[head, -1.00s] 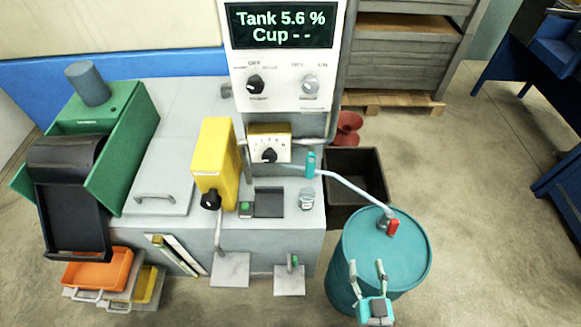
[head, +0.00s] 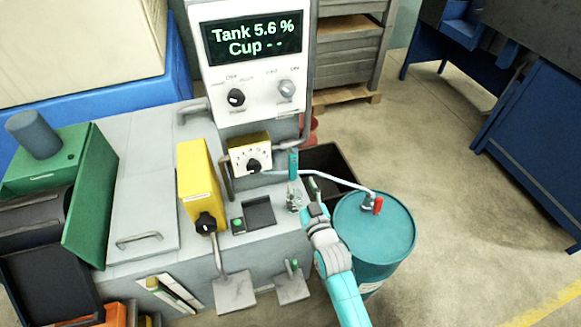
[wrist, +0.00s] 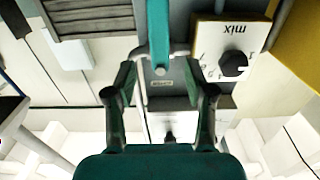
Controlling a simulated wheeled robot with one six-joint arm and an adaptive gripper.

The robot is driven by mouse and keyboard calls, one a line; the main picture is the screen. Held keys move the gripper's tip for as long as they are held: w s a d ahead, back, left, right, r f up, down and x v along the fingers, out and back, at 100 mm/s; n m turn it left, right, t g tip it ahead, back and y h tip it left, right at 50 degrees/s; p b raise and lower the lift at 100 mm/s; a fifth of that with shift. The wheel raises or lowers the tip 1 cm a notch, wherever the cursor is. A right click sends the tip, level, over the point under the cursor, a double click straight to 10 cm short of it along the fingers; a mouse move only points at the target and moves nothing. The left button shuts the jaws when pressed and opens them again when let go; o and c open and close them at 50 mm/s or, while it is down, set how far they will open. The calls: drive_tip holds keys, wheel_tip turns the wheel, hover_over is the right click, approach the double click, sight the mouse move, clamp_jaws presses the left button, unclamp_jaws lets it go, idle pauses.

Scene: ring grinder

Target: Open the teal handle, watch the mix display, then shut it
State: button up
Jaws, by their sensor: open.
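The teal handle (head: 293,165) stands upright on the pipe beside the yellow mix dial box (head: 250,155). In the wrist view the handle (wrist: 158,35) comes down from the top edge, and its lower end lies between my finger lines. My gripper (head: 305,193) is open and close to the handle; its fingers (wrist: 160,75) are spread to either side with no visible grip on it. The display (head: 254,38) reads "Tank 5.6 %" and "Cup - -". The mix dial (wrist: 233,64) appears upside down in the wrist view.
A teal drum (head: 385,235) with a red handle (head: 378,205) stands right of my arm, joined by a pale hose. A yellow block (head: 198,185) with a black knob is left of the dial. A dark bin (head: 325,160) is behind. Floor on the right is clear.

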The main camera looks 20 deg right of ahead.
sight(294, 168)
drive_tip(key=w, duration=0.8)
drive_tip(key=shift+w, duration=0.3)
clamp_jaws()
